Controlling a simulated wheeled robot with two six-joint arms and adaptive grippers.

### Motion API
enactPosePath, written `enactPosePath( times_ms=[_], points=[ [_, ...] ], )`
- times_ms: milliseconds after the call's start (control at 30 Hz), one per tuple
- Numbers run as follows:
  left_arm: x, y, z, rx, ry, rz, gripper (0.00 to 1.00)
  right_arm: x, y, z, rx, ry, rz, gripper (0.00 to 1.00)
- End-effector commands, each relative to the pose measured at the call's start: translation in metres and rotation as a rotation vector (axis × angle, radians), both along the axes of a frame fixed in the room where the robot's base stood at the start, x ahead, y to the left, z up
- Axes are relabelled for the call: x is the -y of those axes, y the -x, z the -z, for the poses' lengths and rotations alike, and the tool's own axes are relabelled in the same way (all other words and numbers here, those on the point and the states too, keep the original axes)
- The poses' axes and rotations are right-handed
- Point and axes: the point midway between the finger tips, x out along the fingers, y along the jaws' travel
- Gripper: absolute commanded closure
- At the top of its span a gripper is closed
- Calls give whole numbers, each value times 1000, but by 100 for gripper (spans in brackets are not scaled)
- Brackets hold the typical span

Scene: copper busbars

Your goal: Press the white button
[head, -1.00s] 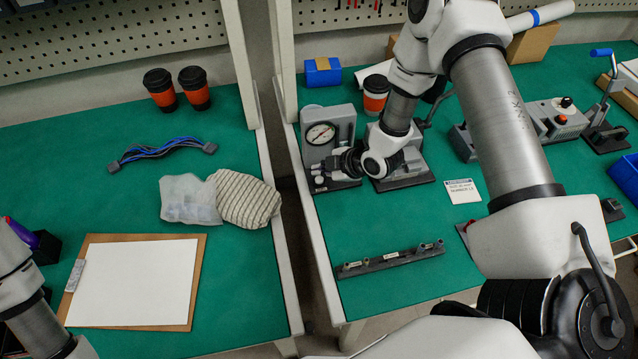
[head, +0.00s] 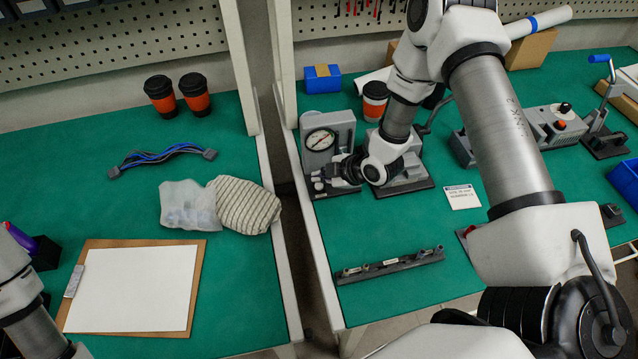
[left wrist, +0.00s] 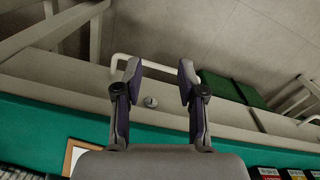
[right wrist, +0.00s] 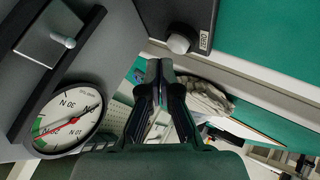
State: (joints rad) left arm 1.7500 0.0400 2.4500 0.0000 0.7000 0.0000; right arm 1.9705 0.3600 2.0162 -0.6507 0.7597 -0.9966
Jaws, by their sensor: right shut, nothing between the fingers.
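A grey press-like device (head: 340,125) with a round dial gauge (head: 319,140) stands at the left edge of the right table. A small whitish button (head: 319,186) shows on its low front base. In the right wrist view a round pale button (right wrist: 179,43) sits on the dark base beside a small label. My right gripper (head: 332,171) is shut and empty, close to the device front. In the right wrist view its fingertips (right wrist: 160,66) are just below the button and look apart from it. My left gripper (left wrist: 161,76) is open and empty.
A dark rail with posts (head: 390,265) and a small white card (head: 461,196) lie on the right table. A dark-lidded cup (head: 375,100) stands behind the device. A gap separates the two tables. The left table holds a clipboard (head: 130,285) and a striped bag (head: 245,205).

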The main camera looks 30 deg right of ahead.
Motion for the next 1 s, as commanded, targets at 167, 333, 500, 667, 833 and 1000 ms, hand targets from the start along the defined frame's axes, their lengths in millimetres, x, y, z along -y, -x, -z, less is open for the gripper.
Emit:
enactPosePath(
  times_ms=[167,333,500,667,833,1000],
  points=[
    [0,0,0,0,0,0,60,0,0,0,0,0,0,100],
    [0,0,0,0,0,0,60,0,0,0,0,0,0,100],
    [0,0,4,0,0,0,60,0,0,5,0,0,0,100],
    [0,0,6,0,0,0,60,0,0,9,0,0,0,100],
    [0,0,5,0,0,0,60,0,0,8,0,0,0,100],
    [0,0,6,0,0,0,60,0,0,9,0,0,0,100]
  ],
)
